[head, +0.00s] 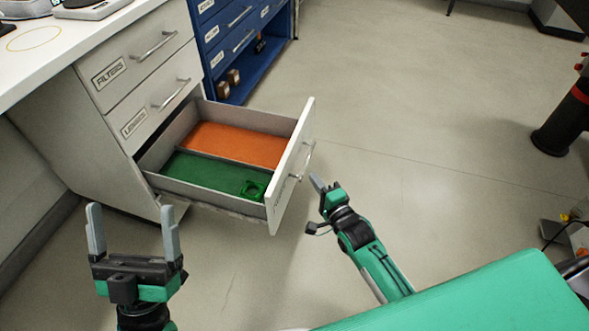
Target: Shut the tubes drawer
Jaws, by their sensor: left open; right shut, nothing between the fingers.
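The open drawer (292,172) is the lowest of the white cabinet and is pulled far out. Its front carries a metal handle and a label that is too oblique to read. Inside are an orange compartment (235,143) and a green compartment (205,175) with a small green object (252,189) in it. My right gripper (318,182) is shut and empty, close to the outer side of the drawer front near the handle (308,160); I cannot tell whether it touches. My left gripper (133,232) is open and empty, in front of the cabinet, left of the drawer.
Two shut drawers, labelled filters (140,62) and lenses (155,106), sit above the open one. A white worktop (75,40) tops the cabinet. A blue cabinet (225,45) stands behind. The floor (420,130) right of the drawer is clear.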

